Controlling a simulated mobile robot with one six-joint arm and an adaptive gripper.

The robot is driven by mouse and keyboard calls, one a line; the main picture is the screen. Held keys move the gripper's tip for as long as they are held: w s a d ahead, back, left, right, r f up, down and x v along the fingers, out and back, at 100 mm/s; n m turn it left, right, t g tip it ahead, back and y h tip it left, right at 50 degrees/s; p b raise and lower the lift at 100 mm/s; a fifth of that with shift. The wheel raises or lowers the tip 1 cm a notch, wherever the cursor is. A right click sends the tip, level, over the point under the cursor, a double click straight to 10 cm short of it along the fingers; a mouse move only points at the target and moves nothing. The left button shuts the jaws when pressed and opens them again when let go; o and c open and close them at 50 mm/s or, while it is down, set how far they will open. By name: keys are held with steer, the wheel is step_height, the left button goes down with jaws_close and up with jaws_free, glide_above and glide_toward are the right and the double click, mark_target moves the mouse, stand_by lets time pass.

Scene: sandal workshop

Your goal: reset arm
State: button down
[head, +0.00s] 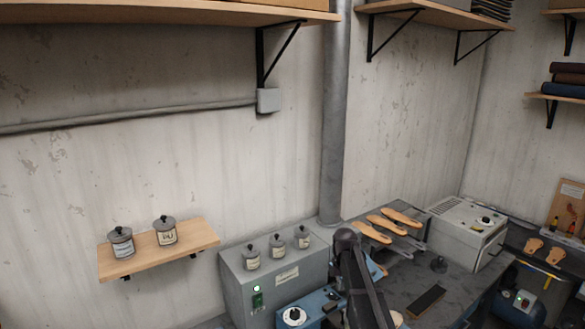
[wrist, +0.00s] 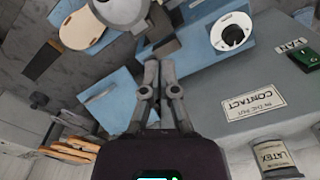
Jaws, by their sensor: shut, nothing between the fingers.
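My gripper (wrist: 159,70) shows in the wrist view with its two grey fingers close together and nothing held between them. Behind the fingers in that view are blue machine parts (wrist: 110,95) and a grey box with a "CONTACT" label (wrist: 255,103); I cannot tell whether the fingers touch anything. In the head view my dark arm rises at the lower middle, in front of the workbench (head: 405,285). The fingers cannot be made out there.
A grey cabinet (head: 233,278) carries several lidded jars. A wall shelf (head: 198,235) holds two jars (head: 121,242). Sandal soles (head: 402,217) lie on the bench beside a grey machine (head: 465,232). A blue device with a white dial (head: 294,316) stands near my arm. Open air lies above the bench.

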steer(key=s+f+b, duration=2.2)
steer(key=s, duration=0.4)
steer(key=shift+s+d+f+m+b, duration=0.2)
steer(key=shift+f+m+b, duration=0.1)
steer(key=shift+m, duration=0.1)
steer(key=shift+a, duration=0.1)
